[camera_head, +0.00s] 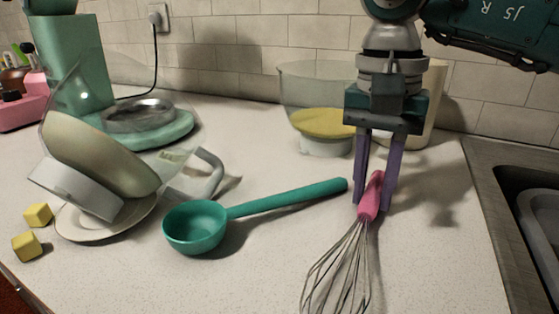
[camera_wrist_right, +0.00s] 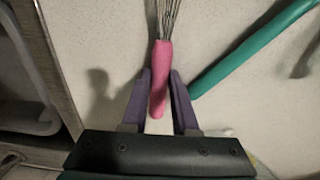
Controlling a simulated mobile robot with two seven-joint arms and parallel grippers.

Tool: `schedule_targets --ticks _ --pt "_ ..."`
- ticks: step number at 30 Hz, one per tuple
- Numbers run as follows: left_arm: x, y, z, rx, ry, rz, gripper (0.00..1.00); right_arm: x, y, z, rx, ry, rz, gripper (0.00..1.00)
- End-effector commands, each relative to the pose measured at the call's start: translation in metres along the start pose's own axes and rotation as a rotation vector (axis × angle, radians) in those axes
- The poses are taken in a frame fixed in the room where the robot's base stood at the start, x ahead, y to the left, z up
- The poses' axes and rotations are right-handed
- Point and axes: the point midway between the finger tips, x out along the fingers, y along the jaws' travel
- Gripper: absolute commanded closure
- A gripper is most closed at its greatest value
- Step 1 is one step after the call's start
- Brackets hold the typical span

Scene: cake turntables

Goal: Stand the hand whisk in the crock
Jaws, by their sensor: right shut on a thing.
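The hand whisk (camera_head: 370,197) has a pink handle and a wire head that points toward the front of the counter. My right gripper (camera_head: 373,205) points down, with its purple fingers on both sides of the handle, shut on it. In the right wrist view the handle of the whisk (camera_wrist_right: 160,75) lies between the fingers (camera_wrist_right: 160,85), wires pointing away. I cannot tell whether the whisk touches the counter. A cream, upright vessel (camera_head: 436,100), which looks like the crock, stands behind my right gripper, partly hidden by it. My left gripper is not in view.
A green ladle (camera_head: 196,226) lies left of the whisk. A clear bowl (camera_head: 300,90) with a yellow disc stands behind. A tilted clear mixer-like vessel (camera_head: 100,160), a green appliance (camera_head: 70,60) and yellow cubes (camera_head: 38,215) are left. The sink (camera_head: 530,190) is right.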

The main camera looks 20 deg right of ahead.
Motion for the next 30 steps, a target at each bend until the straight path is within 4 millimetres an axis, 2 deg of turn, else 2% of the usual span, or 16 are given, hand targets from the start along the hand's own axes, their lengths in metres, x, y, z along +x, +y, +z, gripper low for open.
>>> schedule_targets --ticks 8,9,17,25,30 --pt "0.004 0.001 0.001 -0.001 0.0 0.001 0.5 0.003 0.0 0.0 0.0 0.001 -0.001 1.0" --pt "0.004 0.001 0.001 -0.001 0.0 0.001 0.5 0.003 0.0 0.0 0.0 0.001 -0.001 0.72" --pt "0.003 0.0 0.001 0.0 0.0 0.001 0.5 0.002 0.0 0.0 0.0 0.001 -0.001 0.43" --pt "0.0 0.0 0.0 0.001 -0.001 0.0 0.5 -0.001 0.0 0.0 0.0 0.001 -0.001 0.43" --pt "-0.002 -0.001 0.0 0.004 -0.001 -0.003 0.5 -0.021 -0.001 -0.001 0.0 0.004 -0.004 0.43"
